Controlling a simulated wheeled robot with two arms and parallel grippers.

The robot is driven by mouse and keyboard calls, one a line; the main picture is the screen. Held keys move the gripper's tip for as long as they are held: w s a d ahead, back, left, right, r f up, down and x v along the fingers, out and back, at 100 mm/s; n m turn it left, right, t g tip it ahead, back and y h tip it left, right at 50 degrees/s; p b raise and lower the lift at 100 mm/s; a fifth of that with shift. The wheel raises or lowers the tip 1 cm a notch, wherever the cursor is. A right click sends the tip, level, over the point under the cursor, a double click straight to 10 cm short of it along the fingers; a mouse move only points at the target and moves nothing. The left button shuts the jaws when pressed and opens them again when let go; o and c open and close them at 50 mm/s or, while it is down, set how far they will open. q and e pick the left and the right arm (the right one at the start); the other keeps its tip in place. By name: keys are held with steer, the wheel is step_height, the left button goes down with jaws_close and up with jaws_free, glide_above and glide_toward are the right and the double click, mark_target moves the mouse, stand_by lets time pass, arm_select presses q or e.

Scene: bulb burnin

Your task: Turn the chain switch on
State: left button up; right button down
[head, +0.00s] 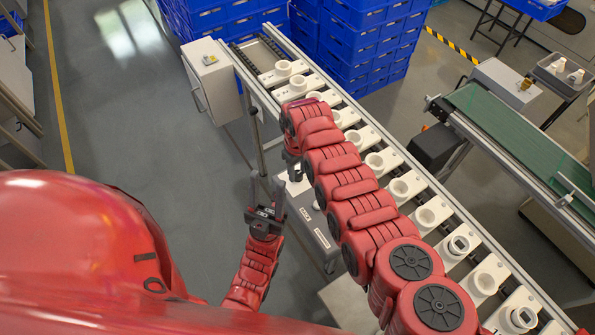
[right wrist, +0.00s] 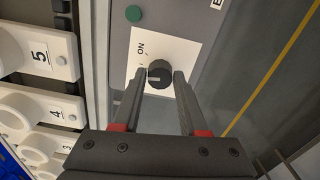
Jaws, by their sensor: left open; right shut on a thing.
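The chain switch is a dark round knob (right wrist: 159,74) on a white plate (right wrist: 174,50) marked "ON", seen in the right wrist view. The ON mark is above and left of the knob; a pale mark on the knob points left. My right gripper (right wrist: 163,80) is shut on the knob, one finger on each side. In the head view the right gripper (head: 294,170) is partly hidden by its arm, above the grey control box (head: 322,236); the knob is hidden there. My left gripper (head: 266,190) is open and empty, left of the box.
The conveyor line (head: 405,187) with numbered white holders runs diagonally beside the control box. A green button (right wrist: 133,13) sits near the plate. A white box (head: 211,75) stands at the line's far end. Blue crates (head: 350,40) are stacked behind. Floor at left is clear.

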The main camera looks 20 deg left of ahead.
steer(key=m+b, duration=0.2)
steer(key=m, duration=0.2)
steer(key=shift+f+m, duration=0.15)
steer(key=shift+m, duration=0.15)
steer(key=shift+m+b, duration=1.55)
steer(key=shift+m, duration=0.45)
steer(key=shift+c, duration=2.2)
jaws_free()
steer(key=shift+r, duration=0.2)
